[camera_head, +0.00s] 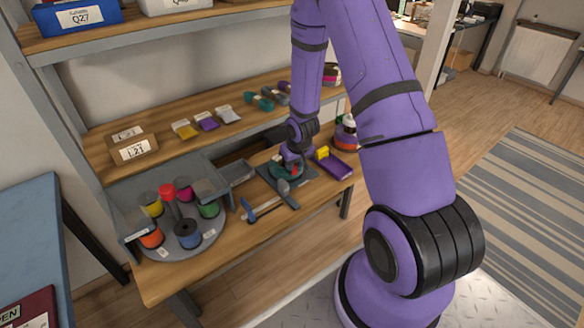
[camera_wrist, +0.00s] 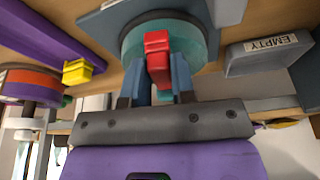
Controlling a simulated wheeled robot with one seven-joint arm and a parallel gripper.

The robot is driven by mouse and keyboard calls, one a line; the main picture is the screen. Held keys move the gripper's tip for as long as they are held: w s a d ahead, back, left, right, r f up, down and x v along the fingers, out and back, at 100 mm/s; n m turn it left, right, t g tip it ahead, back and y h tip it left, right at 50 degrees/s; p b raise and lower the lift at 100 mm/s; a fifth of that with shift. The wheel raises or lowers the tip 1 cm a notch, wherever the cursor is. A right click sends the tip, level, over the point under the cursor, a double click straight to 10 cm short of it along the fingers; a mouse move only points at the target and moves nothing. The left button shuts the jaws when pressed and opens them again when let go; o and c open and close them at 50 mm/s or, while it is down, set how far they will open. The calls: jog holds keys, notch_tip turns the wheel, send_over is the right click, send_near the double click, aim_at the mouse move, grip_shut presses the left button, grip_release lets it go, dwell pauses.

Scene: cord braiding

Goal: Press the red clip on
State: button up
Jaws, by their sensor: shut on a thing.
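The red clip (camera_wrist: 157,55) sits between the two fingers of my gripper (camera_wrist: 160,82) in the wrist view. My gripper is shut on it. The clip lies in front of a round teal piece (camera_wrist: 192,38) on a grey plate (camera_wrist: 97,22). I cannot tell whether the clip touches the teal piece. In the head view my gripper (camera_head: 291,166) is low over the grey plate (camera_head: 267,177) on the workbench, and a little red shows beside it. My wrist partly hides the clip and the teal piece there.
A purple tray (camera_head: 336,167) with a yellow clip (camera_head: 322,153) is just right of the gripper. A grey box labelled EMPTY (camera_wrist: 270,53) is close by. A round turntable (camera_head: 176,247) of coloured spools and a blue-handled tool (camera_head: 263,209) lie to the left.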

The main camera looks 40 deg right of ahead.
jog(key=shift+d+n+y, duration=0.3)
jog(key=shift+d+n, duration=0.25)
jog(key=shift+n, duration=0.5)
jog(key=shift+d+n+y, duration=0.3)
jog(key=shift+d+n, duration=0.25)
jog(key=shift+n, duration=0.5)
jog(key=shift+o, duration=0.4)
grip_shut()
jog(key=shift+f, duration=0.45)
jog(key=o, duration=1.2)
grip_release()
jog(key=shift+r, duration=0.1)
